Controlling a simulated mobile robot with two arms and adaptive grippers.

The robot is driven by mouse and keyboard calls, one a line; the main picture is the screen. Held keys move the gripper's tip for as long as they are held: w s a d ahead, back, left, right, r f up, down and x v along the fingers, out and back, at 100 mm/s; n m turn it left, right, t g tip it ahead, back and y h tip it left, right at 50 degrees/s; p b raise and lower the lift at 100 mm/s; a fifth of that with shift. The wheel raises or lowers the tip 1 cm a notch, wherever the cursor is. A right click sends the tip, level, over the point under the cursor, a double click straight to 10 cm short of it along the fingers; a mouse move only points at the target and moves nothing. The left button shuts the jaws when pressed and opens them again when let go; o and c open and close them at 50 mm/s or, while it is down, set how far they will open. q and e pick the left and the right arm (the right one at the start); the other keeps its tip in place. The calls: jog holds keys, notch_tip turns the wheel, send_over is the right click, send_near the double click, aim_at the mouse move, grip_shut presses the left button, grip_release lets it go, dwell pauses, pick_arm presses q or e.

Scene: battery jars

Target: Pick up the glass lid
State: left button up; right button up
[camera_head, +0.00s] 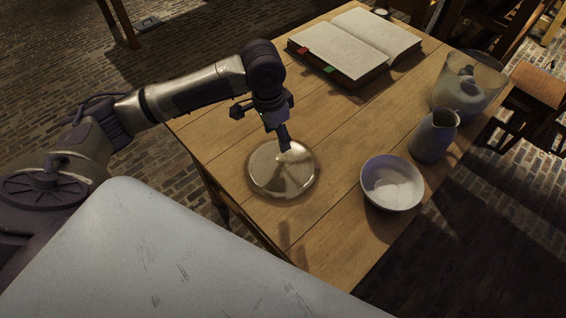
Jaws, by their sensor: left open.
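The round, shiny glass lid (272,184) lies on the wooden table (335,235), towards the near left edge. My left gripper (263,129) is above the far part of the lid, pointing down. Its fingers are spread apart and nothing shows between them. One dark finger overlaps the far part of the lid in the picture, and I cannot tell whether it touches. The lid's knob is not clearly visible. My right gripper is not in view.
A white bowl (392,184) stands right of the lid. A grey jug (434,136) and a wide glass jar (478,80) with something grey inside stand further right. An open book (358,45) lies at the back. Bare table lies between the lid and the book.

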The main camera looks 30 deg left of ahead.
pick_arm(q)
send_over(281, 156)
jog(key=f, duration=0.4)
jog(key=shift+s+a+f, duration=0.1)
jog(key=shift+s+f, duration=0.15)
jog(key=shift+f, duration=0.5)
jog(key=f, duration=0.4)
jog(key=shift+w+f, duration=0.2)
jog(key=shift+f, duration=0.2)
grip_shut()
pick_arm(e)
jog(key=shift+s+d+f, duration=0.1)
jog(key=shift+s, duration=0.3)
